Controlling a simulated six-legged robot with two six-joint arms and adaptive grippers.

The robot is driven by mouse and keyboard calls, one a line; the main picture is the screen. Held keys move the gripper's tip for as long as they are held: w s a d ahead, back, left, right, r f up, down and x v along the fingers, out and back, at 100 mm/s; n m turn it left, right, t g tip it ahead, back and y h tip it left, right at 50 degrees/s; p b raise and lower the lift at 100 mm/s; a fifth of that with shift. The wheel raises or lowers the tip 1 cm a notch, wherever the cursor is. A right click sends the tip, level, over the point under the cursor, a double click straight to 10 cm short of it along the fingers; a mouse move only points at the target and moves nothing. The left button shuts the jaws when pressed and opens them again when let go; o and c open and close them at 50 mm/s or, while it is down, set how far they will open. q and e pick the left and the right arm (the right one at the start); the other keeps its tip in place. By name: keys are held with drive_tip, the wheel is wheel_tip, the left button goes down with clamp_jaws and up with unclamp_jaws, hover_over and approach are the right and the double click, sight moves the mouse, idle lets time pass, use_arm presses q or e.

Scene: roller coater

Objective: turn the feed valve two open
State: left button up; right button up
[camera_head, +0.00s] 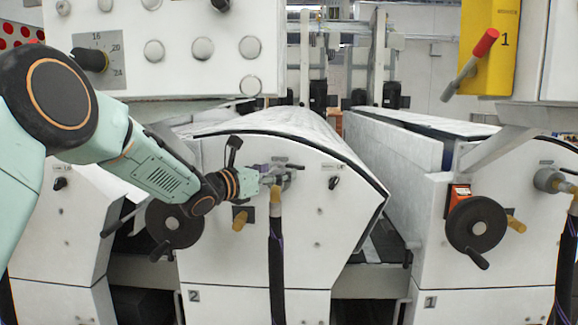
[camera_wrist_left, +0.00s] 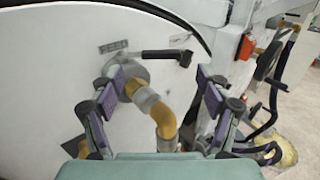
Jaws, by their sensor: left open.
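The feed valve of the white machine marked 2 shows in the left wrist view. Its black lever handle (camera_wrist_left: 168,56) points right from a grey round base, under a "FEED" label (camera_wrist_left: 113,46). A brass and grey elbow pipe (camera_wrist_left: 160,112) bends down from the base. My left gripper (camera_head: 268,178) is at the front of machine 2 in the head view and partly covers the valve there. In the left wrist view my left gripper (camera_wrist_left: 162,78) is open, its purple-padded fingers on either side of the valve and pipe. Nothing is held. My right gripper is out of view.
A dark hose (camera_head: 276,270) hangs below the valve. Black handwheels stand left (camera_head: 174,224) and right (camera_head: 476,224). A white control box (camera_head: 180,45) hangs above my left arm. A yellow box with a red-tipped lever (camera_head: 484,45) is at upper right.

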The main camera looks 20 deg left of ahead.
sight(293, 167)
use_arm(q)
drive_tip(key=x, duration=0.2)
drive_tip(key=p+x, duration=0.1)
drive_tip(key=x, duration=0.1)
drive_tip(key=shift+s+d+r, duration=0.1)
drive_tip(key=shift+d+r, duration=0.05)
drive_tip(key=shift+r, duration=0.1)
drive_tip(key=shift+w+d+f, duration=0.1)
drive_tip(key=shift+w+f, duration=0.1)
drive_tip(key=shift+w, duration=0.4)
drive_tip(key=shift+s+r, duration=0.1)
drive_tip(key=shift+s, duration=0.05)
drive_tip(key=shift+d, duration=0.1)
drive_tip(key=shift+c, duration=0.9)
drive_tip(key=c, duration=0.6)
clamp_jaws()
